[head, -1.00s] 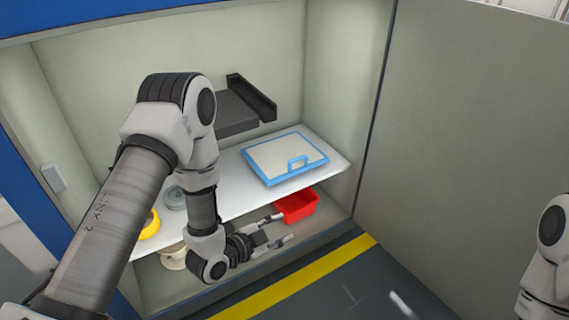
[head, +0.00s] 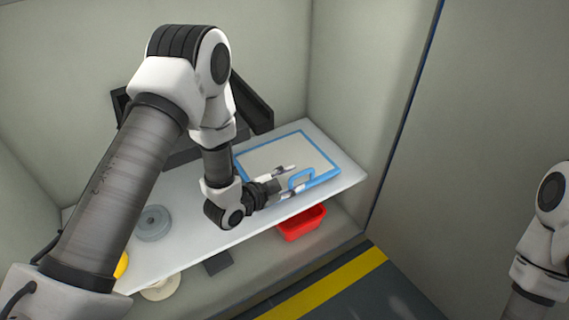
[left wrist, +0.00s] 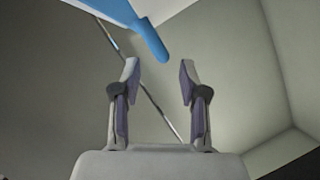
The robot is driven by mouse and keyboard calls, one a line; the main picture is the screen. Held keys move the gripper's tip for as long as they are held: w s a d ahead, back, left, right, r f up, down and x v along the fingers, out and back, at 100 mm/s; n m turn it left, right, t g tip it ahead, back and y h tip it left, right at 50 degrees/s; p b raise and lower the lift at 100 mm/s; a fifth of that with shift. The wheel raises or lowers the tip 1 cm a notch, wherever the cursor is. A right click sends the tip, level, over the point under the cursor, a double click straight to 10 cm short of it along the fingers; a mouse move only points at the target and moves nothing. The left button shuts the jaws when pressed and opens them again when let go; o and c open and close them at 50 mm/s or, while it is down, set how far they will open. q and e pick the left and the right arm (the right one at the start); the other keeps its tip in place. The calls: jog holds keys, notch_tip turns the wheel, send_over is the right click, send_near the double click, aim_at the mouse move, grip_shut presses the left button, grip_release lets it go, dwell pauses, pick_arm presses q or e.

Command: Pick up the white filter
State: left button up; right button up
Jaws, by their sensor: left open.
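The white filter (head: 280,155), a flat white panel with a blue frame and a blue handle (head: 302,178), lies on the white shelf in the cabinet. My left gripper (head: 293,180) is open at the front edge of the filter, with its fingers pointing toward the handle. In the left wrist view, a blue part of the filter (left wrist: 150,42) shows just beyond my open fingertips (left wrist: 160,70), apart from them. My right arm shows at the right edge of the head view, but its gripper is out of sight.
A red bin (head: 302,224) stands below the shelf (head: 200,248). A grey round object (head: 153,222) and a partly hidden yellow one (head: 122,265) are at the left. A dark bracket (head: 252,105) is behind my left arm. The cabinet wall closes the right side.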

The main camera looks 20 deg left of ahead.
aim_at(299, 175)
pick_arm(q)
jog(key=x, duration=0.3)
jog(key=shift+w+d+f+b, duration=0.1)
jog(key=shift+w+f+b, duration=0.05)
jog(key=shift+w+b, duration=0.25)
jog(key=shift+s, duration=0.1)
pick_arm(e)
jog(key=shift+f, duration=0.75)
pick_arm(q)
grip_shut()
